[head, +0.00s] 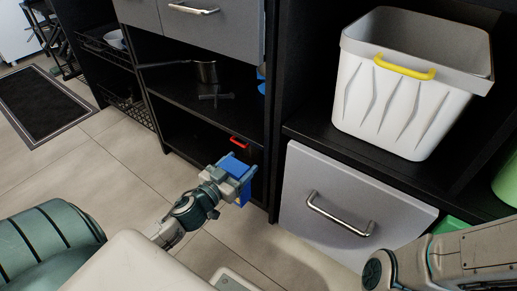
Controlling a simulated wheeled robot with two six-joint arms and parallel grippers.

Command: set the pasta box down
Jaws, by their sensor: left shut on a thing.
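The pasta box (233,165) is blue and shows in the head view just below the middle. My left gripper (238,175) is shut on it, and its jaws hide part of the box. The box is at the front of the open lower shelves of the dark cabinet. I cannot tell whether it touches a shelf. An arm link of mine shows at the lower right, but my right gripper is out of view.
A pan (205,72) sits on the cabinet's upper open shelf, and a red item (239,141) lies lower down. A white bin (405,90) with a yellow handle stands in the right compartment, above a grey drawer (350,200).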

